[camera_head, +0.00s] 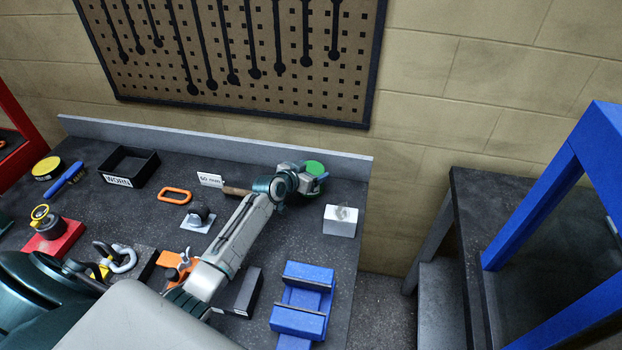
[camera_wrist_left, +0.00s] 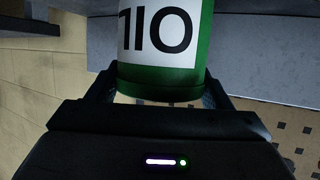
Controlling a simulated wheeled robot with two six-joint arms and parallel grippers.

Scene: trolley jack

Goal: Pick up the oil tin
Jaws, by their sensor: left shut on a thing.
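The oil tin is green with a white label reading OIL. In the head view only its round green top (camera_head: 315,168) shows, near the back right of the bench, with my left gripper (camera_head: 304,181) at it. In the left wrist view the oil tin (camera_wrist_left: 160,76) stands between the two fingers of my left gripper (camera_wrist_left: 158,90), its label appearing upside down. The fingers are shut on its sides. The tin's far end is cut off, and I cannot tell whether it touches the bench. My right gripper is not in view.
A white block (camera_head: 340,221) stands right of the tin, and a blue vice-like block (camera_head: 302,300) lies nearer. The bench's grey back ledge (camera_head: 240,146) runs close behind. A black WORN tray (camera_head: 130,166) and an orange ring (camera_head: 175,195) lie left.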

